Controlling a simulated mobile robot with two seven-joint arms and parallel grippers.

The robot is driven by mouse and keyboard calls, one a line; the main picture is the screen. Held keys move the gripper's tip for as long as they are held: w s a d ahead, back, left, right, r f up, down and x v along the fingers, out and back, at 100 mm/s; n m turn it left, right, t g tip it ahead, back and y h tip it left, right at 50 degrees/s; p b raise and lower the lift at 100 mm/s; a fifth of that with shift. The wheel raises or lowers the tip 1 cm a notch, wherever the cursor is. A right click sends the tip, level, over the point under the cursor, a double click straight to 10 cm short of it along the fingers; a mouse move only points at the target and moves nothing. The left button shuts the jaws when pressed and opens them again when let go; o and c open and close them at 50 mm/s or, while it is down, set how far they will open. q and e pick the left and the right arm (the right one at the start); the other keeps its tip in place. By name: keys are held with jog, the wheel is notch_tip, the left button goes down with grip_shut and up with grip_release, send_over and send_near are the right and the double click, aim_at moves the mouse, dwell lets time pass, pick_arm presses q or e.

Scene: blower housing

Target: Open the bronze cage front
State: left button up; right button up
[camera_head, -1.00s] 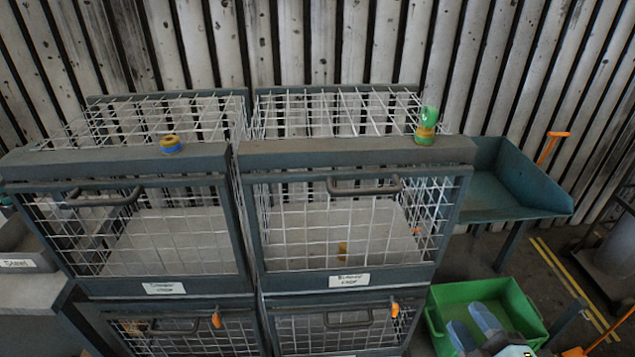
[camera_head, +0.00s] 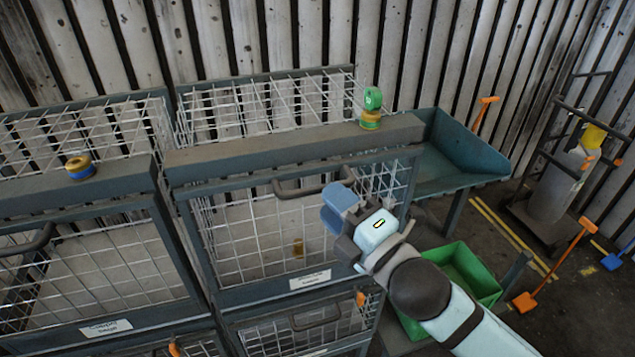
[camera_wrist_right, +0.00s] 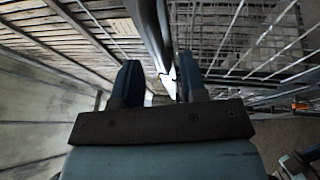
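Two upper wire cage fronts stand side by side, each with a bar handle and a white label. The label lettering is too blurred to read surely, so I cannot confirm which is bronze. My right gripper (camera_head: 338,207) is at the right upper cage front (camera_head: 240,235), just below the right end of its handle (camera_head: 300,192). In the right wrist view my gripper (camera_wrist_right: 160,75) is open, with a dark bar running beyond and between its fingers; contact is unclear. This front looks shut. The left upper cage front (camera_head: 95,265) also looks shut. My left gripper is out of view.
A green and yellow item (camera_head: 371,108) and a blue and yellow roll (camera_head: 80,168) sit on the cage tops. Lower cages have orange tabs. A green crate (camera_head: 470,268) and a teal tray table (camera_head: 455,155) stand to the right.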

aim_at(318, 190)
jog(key=shift+x, duration=2)
grip_shut()
